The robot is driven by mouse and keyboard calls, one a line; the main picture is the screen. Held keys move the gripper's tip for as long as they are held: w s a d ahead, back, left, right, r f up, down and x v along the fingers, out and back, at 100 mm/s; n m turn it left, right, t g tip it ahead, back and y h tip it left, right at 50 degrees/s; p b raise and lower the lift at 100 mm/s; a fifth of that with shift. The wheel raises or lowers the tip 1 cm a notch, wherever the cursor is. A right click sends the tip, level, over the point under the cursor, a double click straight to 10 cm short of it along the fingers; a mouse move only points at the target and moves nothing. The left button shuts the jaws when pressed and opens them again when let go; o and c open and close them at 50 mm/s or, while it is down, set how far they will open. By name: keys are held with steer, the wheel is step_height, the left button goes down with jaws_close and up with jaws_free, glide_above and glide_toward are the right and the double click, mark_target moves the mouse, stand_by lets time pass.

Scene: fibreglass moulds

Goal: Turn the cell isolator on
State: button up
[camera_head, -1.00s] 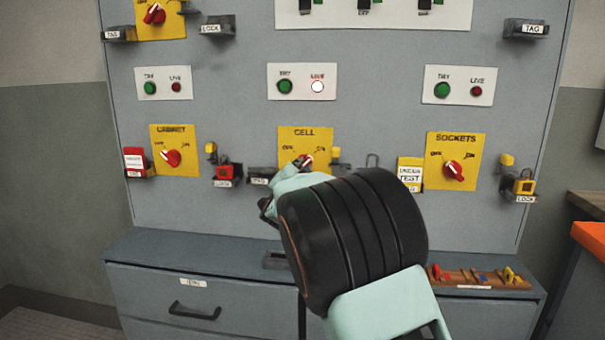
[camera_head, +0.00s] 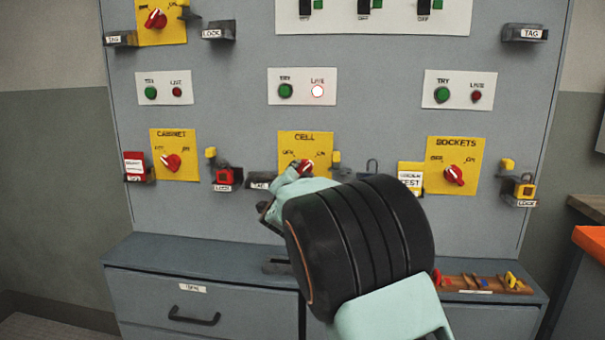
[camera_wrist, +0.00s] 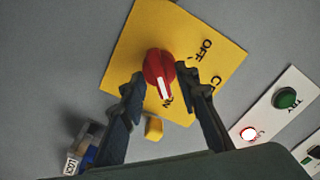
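The cell isolator is a yellow plate (camera_head: 317,143) marked CELL with a red knob (camera_head: 306,166), in the middle of the panel. In the wrist view the red knob (camera_wrist: 158,68) has its white pointer directed at the ON mark, away from OFF. My gripper (camera_wrist: 159,80) is open, with one finger on each side of the knob and small gaps visible; contact is hard to judge. In the head view my wrist hides part of the plate's lower edge. The LIVE lamp (camera_head: 317,91) above the cell isolator is lit; the green TRY button (camera_head: 285,91) is beside it.
The CABINET isolator (camera_head: 172,162) is to the left and the SOCKETS isolator (camera_head: 453,173) to the right. Padlocks hang nearby, including a red one (camera_head: 225,176). A wooden tray (camera_head: 462,291) with small items lies on the ledge below.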

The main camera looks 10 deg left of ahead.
steer(key=shift+s, duration=0.1)
steer(key=s, duration=1.1)
steer(key=shift+s+a, duration=0.2)
steer(key=shift+s, duration=0.2)
